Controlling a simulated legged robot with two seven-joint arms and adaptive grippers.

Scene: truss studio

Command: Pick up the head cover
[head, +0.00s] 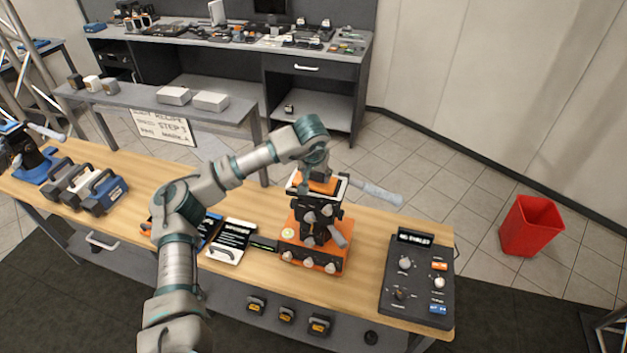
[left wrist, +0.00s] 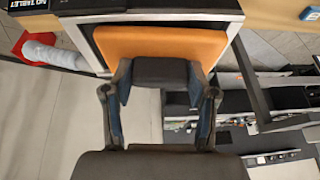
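The head cover appears to be the orange flat piece (head: 317,186) on top of the black and orange device (head: 316,240) on the wooden table. It fills the upper middle of the left wrist view (left wrist: 160,42), with a dark block (left wrist: 160,70) on its near edge. My left gripper (head: 318,170) is right over the cover. In the left wrist view its fingers (left wrist: 161,92) stand apart, one on each side of the dark block. I cannot tell whether they touch it. My right gripper is out of view.
A pale tube handle (head: 372,190) sticks out right of the device. A black control panel (head: 418,278) lies at the table's right end, and cards (head: 232,242) lie left of the device. Handled cases (head: 92,188) stand far left. A red bin (head: 530,226) stands on the floor.

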